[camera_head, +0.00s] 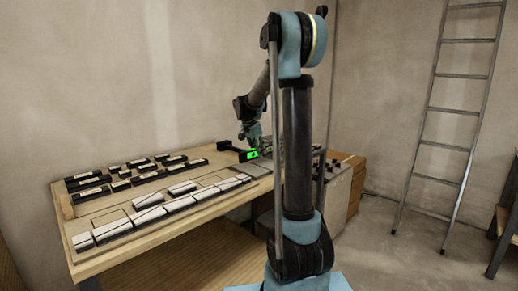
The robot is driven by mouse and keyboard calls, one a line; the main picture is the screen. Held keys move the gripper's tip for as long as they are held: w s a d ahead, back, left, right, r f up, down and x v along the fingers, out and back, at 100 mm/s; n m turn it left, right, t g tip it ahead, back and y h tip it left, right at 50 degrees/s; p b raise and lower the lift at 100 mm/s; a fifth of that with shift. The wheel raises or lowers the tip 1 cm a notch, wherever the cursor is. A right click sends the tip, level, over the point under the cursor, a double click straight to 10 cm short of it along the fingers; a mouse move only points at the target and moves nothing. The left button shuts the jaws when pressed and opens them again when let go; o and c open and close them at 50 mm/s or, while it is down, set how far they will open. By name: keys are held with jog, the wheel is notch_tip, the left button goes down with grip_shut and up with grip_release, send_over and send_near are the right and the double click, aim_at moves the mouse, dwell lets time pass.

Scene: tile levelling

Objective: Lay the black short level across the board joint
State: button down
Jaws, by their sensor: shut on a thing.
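My gripper (251,141) is small in view at the far end of the workbench, pointing down and shut. A dark, bar-like thing (228,146) shows right at and left of its fingertips; it looks like the black short level, though its outline is hard to make out. A bright green lit face (249,155) with a dark mark shows just below the fingers. I cannot tell whether the level touches the surface below. Pale-topped tiles or boards lie in a row along the bench's front edge (180,189); which joint is meant cannot be told.
Several dark blocks with pale labels (88,182) lie in rows at the left back of the wooden bench (190,213). A grey cabinet (338,197) with small dark items stands right of the bench. A ladder (456,115) leans on the right wall. Open floor lies at right.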

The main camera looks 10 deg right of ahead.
jog(key=shift+f, duration=2.1)
jog(key=shift+f, duration=0.1)
jog(key=c, duration=1.4)
grip_release()
